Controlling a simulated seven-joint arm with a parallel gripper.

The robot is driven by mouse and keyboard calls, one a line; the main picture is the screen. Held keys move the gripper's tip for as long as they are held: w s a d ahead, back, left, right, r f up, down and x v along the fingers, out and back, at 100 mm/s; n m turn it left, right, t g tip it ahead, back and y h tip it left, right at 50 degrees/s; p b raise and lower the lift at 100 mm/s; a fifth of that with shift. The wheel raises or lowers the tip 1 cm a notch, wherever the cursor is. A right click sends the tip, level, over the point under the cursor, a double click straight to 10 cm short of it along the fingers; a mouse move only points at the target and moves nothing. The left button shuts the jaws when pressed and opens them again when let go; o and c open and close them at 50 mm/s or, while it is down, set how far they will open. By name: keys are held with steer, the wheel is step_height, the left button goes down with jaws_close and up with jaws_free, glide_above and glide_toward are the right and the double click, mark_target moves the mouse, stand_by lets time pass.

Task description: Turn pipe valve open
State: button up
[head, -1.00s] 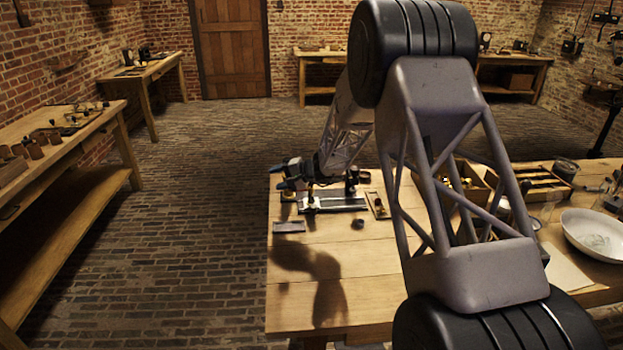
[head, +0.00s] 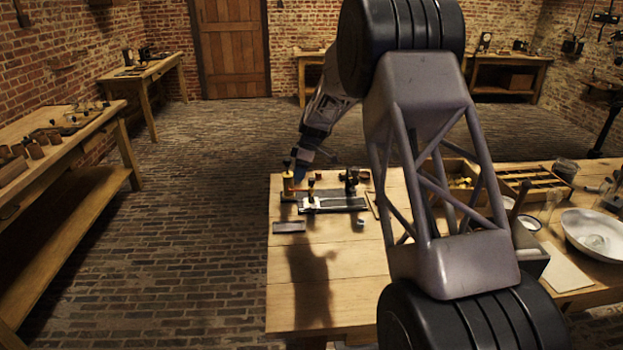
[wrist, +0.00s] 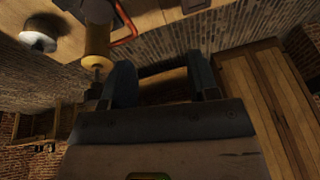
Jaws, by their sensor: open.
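A small apparatus with a dark long base (head: 335,205) and several upright brass and black fittings stands at the far left of the table. I cannot tell which fitting is the pipe valve. My gripper (head: 298,174) is above the left end of this apparatus, partly hidden by distance and shadow. In the wrist view my gripper (wrist: 165,72) has its two dark fingers apart with nothing between them. A yellow-brown cylinder on a thin stem (wrist: 97,48) is just outside the left finger. A red bent bar (wrist: 127,25) shows beside it; contact cannot be told.
A dark flat plate (head: 289,227) lies in front of the apparatus. The table's (head: 320,290) front left is clear. Wooden trays (head: 540,182), a white bowl (head: 595,238) and glass jars are on the right. My arm hides the table's middle.

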mark_target(312, 179)
steer(key=w+d+r+n+h, duration=0.2)
steer(key=d+n, duration=0.1)
steer(key=w+d+n+h, duration=0.1)
steer(key=n, duration=0.1)
steer(key=shift+w+d+r+t+h, duration=0.1)
steer(key=shift+d+r+t+h, duration=0.05)
steer(key=shift+r+t+h, duration=0.2)
steer(key=shift+f, duration=3.85)
steer(key=c, duration=0.9)
steer(key=shift+c, duration=0.2)
